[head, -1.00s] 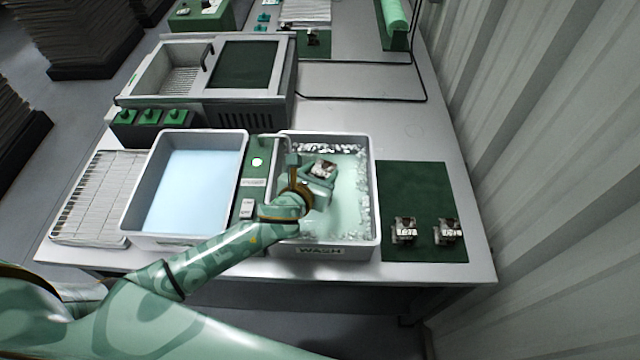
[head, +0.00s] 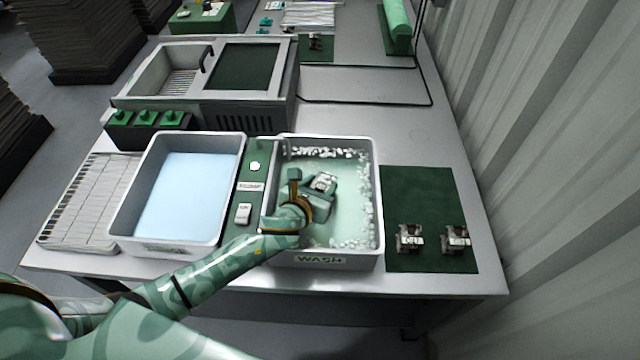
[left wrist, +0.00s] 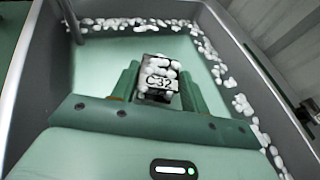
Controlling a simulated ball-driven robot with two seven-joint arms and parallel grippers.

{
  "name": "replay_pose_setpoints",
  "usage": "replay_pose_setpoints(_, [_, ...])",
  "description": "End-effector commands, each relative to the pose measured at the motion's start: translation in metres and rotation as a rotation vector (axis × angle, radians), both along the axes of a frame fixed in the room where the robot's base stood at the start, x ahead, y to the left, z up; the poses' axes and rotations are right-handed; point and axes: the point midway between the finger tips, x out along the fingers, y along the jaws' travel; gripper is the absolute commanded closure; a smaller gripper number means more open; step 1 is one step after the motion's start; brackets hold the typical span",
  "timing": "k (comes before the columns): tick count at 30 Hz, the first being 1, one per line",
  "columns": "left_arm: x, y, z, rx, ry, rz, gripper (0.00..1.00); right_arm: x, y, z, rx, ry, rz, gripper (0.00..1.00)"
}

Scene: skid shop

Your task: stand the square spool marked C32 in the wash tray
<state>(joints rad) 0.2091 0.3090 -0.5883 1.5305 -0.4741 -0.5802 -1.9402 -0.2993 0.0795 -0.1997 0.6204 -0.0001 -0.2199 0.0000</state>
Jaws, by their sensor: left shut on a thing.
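The square spool marked C32 (left wrist: 158,78) sits between the fingers of my left gripper (left wrist: 160,92) in the left wrist view, with white foam on it. My left gripper is shut on it. In the head view the spool (head: 323,181) shows at the gripper's (head: 320,190) tip, inside the outline of the wash tray (head: 320,260). The tray holds pale green liquid with foam along its edges. Whether the spool touches the tray's floor cannot be told. My right gripper is not in view.
Two metal spools (head: 409,238) stand on a dark green mat (head: 420,190) right of the wash tray. A tray of blue liquid (head: 228,240) and a white rack (head: 80,200) lie left. A control strip (head: 244,190) runs between the trays. A corrugated wall (head: 540,130) bounds the right.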

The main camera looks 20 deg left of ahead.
Motion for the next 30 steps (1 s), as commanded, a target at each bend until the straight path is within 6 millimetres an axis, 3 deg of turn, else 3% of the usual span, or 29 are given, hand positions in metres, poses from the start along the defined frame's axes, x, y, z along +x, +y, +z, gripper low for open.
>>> replay_pose_setpoints(7, [0.0, 0.0, -0.005, 0.001, 0.0, 0.0, 0.83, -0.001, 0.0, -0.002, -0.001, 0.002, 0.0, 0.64])
replay_pose_setpoints(8, [0.0, 0.0, -0.005, 0.001, 0.001, 0.0, 0.49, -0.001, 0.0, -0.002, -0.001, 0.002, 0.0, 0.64])
replay_pose_setpoints(10, [0.0, 0.0, -0.005, 0.001, 0.001, 0.0, 0.33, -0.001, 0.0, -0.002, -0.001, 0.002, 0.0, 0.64])
replay_pose_setpoints(18, [0.0, 0.0, -0.004, 0.001, 0.0, 0.0, 0.33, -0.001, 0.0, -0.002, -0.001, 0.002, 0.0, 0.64])
replay_pose_setpoints(23, [-0.002, 0.0, 0.013, 0.0, -0.001, 0.0, 0.33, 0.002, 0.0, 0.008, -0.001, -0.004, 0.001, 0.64])
replay_pose_setpoints(30, [-0.057, 0.006, 0.035, 0.001, 0.0, -0.002, 0.33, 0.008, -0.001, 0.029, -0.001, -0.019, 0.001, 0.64])
